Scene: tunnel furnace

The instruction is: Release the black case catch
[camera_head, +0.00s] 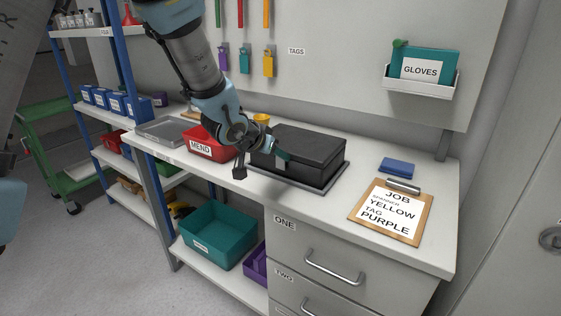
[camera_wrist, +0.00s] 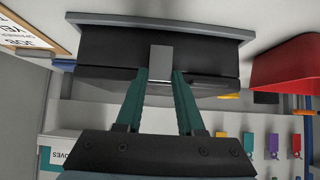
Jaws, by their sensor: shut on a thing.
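The black case (camera_head: 310,148) sits closed on a grey tray-like base on the white worktop. It fills the top of the wrist view (camera_wrist: 110,48), which shows the scene upside down. The grey catch (camera_wrist: 161,60) is on its front face, across the line between lid and body. My gripper (camera_wrist: 163,74) has its two teal fingertips on either side of the catch, shut on it. In the head view my gripper (camera_head: 282,155) reaches the case front from the left, and the fingers partly hide the catch.
A red MEND bin (camera_head: 205,146) stands just left of the case. A clipboard (camera_head: 391,212) and a blue block (camera_head: 397,167) lie to its right. A GLOVES holder (camera_head: 420,83) and coloured tags hang on the back panel. The worktop in front is clear.

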